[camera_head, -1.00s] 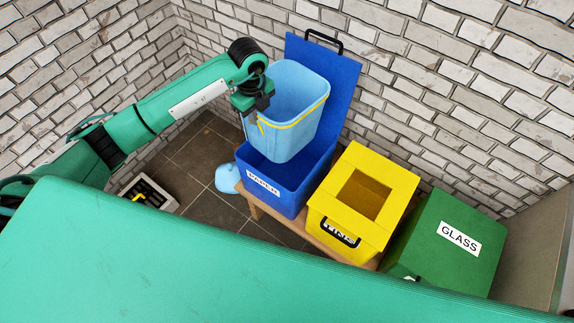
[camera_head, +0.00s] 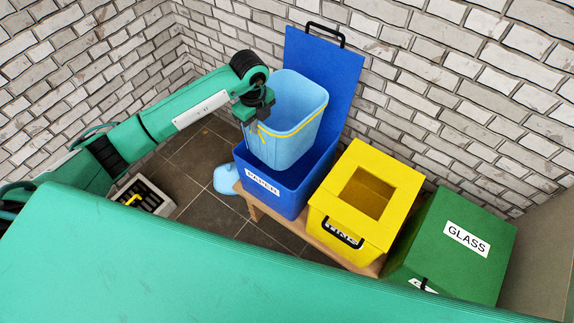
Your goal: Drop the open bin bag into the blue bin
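The open bin bag (camera_head: 287,148) is a light blue, bucket-shaped bag with a yellow band near its rim. It hangs upright above the blue bin (camera_head: 290,197), with its bottom at or just inside the bin's mouth. The bin carries a PAPER label and its blue lid (camera_head: 325,75) stands raised behind it. My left gripper (camera_head: 256,125) is at the bag's left rim and appears shut on it; the fingertips are partly hidden against the bag. My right gripper is not in view.
A yellow bin (camera_head: 400,185) with a square opening and a closed green GLASS bin (camera_head: 430,240) stand to the right. All the bins are on a low wooden bench (camera_head: 252,205). A light blue object (camera_head: 226,180) and a grey crate (camera_head: 160,195) are on the floor at left. Brick walls stand behind.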

